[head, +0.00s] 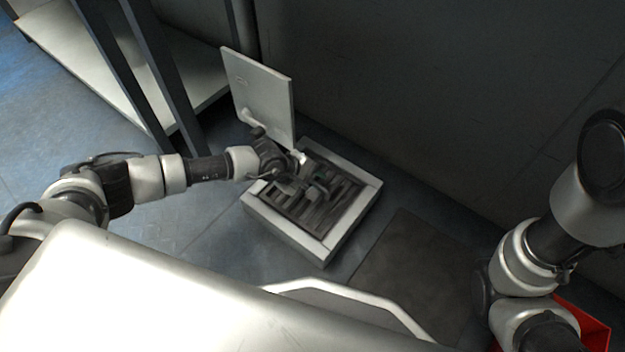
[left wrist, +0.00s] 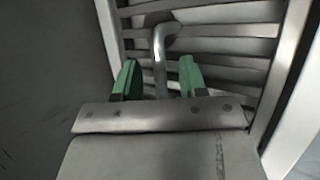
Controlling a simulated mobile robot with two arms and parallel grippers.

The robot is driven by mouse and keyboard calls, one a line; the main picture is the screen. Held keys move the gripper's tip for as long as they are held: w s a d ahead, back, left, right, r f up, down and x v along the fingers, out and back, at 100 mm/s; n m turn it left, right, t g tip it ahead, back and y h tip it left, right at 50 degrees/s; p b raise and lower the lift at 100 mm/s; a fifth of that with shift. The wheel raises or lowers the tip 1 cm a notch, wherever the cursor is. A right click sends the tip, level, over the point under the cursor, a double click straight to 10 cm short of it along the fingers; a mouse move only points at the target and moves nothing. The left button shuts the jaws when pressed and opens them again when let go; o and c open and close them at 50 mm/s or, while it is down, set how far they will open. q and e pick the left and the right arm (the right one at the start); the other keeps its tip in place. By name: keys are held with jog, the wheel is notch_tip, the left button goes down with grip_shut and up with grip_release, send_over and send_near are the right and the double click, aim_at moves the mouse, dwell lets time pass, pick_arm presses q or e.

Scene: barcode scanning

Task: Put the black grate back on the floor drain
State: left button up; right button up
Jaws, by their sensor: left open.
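The floor drain is a raised square with a pale frame (head: 349,217), and its hinged lid (head: 260,90) stands upright behind it. The dark slatted grate (head: 312,212) lies inside the frame; I cannot tell whether it sits fully flat. A bent metal handle (left wrist: 160,48) rises from the grate. My left gripper (head: 297,180) is over the grate. In the left wrist view its green fingertips (left wrist: 159,77) are apart on either side of the handle, with gaps visible. My right arm shows at the right, but its gripper is not visible.
A dark flat square (head: 425,270) lies on the floor right of the drain. A red object (head: 590,325) is partly hidden at the lower right. A shelf with dark posts (head: 160,75) stands at the left, and a dark wall (head: 430,90) rises behind.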

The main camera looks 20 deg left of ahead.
pick_arm(q)
jog(key=shift+s+a+r+p, duration=0.15)
jog(key=shift+a+r+p, duration=0.1)
jog(key=shift+r+p, duration=0.2)
jog(key=p+v, duration=0.6)
jog(key=v, duration=0.3)
jog(key=shift+a+r, duration=0.2)
jog(key=shift+r, duration=0.05)
jog(key=shift+s, duration=0.15)
